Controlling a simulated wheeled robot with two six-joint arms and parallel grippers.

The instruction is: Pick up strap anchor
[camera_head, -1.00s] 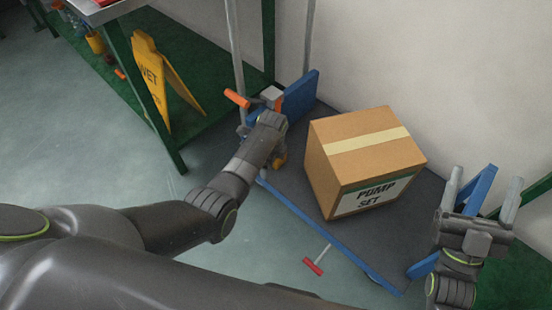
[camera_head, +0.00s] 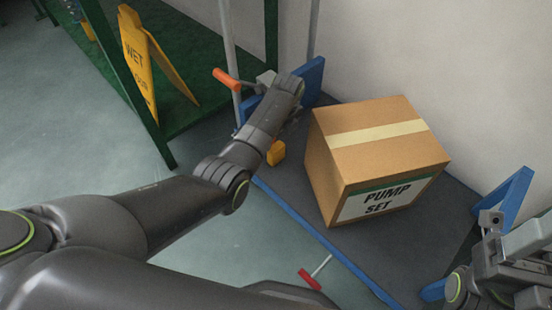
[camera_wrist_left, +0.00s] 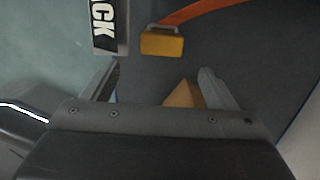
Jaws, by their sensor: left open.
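The likely strap anchor, a small yellow block (camera_head: 276,153), lies on the dark cart deck left of the carton. In the left wrist view the block (camera_wrist_left: 162,43) has a grey loop on its far edge. My left gripper (camera_wrist_left: 160,80) is open and empty, its fingers short of the block in that view. In the head view my left wrist hides its fingers. My right gripper (camera_head: 530,268) is at the lower right, its fingers apart and partly cut off.
A carton marked PUMP SET (camera_head: 375,160) fills the deck's middle. A red-handled T-bar (camera_head: 310,278) is by the blue front edge.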

